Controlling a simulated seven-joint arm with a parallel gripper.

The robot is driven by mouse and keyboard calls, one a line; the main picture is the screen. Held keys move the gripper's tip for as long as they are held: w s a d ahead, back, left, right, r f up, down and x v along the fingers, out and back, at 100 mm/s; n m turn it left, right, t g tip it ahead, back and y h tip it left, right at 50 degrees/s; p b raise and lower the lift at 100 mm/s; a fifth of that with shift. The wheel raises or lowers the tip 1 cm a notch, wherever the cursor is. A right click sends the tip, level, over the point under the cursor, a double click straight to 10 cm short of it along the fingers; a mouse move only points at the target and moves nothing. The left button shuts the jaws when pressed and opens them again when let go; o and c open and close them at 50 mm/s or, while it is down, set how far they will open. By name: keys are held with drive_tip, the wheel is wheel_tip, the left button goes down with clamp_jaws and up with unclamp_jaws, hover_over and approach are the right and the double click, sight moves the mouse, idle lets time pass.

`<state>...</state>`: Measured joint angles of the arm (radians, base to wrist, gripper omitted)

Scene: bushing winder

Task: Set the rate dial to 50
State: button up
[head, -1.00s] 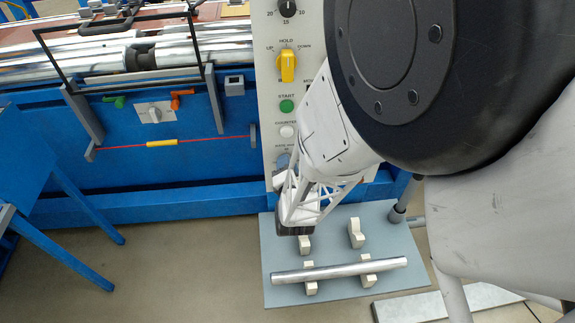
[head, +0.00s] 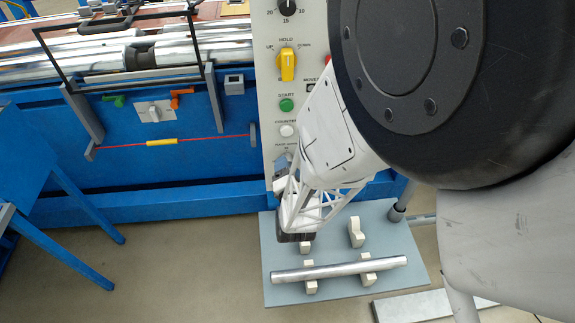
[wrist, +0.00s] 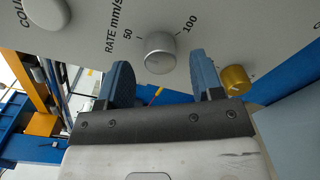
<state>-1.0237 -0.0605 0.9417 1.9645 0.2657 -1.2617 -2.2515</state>
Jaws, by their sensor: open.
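The rate dial is a round silver knob (wrist: 160,53) on the grey panel in the wrist view. Its label reads "RATE mm/s", with 50 at its left and 100 at its right. I cannot make out a pointer mark on it. My gripper (wrist: 160,62) is open, with one blue finger left of the knob and one right of it. The fingertips are close to the panel; I cannot tell whether either touches the knob. In the head view the gripper's blue finger (head: 282,162) shows at the lower panel, and the dial is hidden behind my arm.
A brass knob (wrist: 236,80) sits just right of the right finger. A pale round button (wrist: 42,12) is at upper left. Higher on the panel are a yellow selector (head: 288,65) and a green start button (head: 286,105). A metal rod (head: 340,267) lies on supports below.

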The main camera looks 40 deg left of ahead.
drive_tip(key=shift+v, duration=2.9)
drive_tip(key=w+d+r+m+g+h, duration=0.1)
drive_tip(key=w+d+r+m+h, duration=0.3)
drive_tip(key=w+d+r+m, duration=0.5)
drive_tip(key=w+d+r+m+g+h, duration=0.15)
drive_tip(key=d+r+m, duration=0.25)
drive_tip(key=d, duration=0.4)
drive_tip(key=w+d+r+m+g+h, duration=0.1)
drive_tip(key=w+d+r+m+h, duration=0.2)
drive_tip(key=d, duration=0.4)
drive_tip(key=s+d+r+m+g+h, duration=0.1)
drive_tip(key=s+d+r+m+g, duration=0.2)
drive_tip(key=d, duration=0.5)
drive_tip(key=s+d+r+m+h, duration=0.1)
drive_tip(key=s+d+r+m, duration=0.1)
drive_tip(key=d+r+m, duration=0.35)
drive_tip(key=s+d+r+m+g+h, duration=0.2)
drive_tip(key=s+d+r+m+g, duration=0.1)
drive_tip(key=s+d+m, duration=0.6)
drive_tip(key=s+d+r, duration=0.1)
drive_tip(key=s+d, duration=0.3)
drive_tip(key=d, duration=0.1)
drive_tip(key=shift+s+g, duration=0.25)
drive_tip(key=shift+g, duration=0.1)
drive_tip(key=shift+o, duration=0.2)
drive_tip(key=shift+m, duration=0.25)
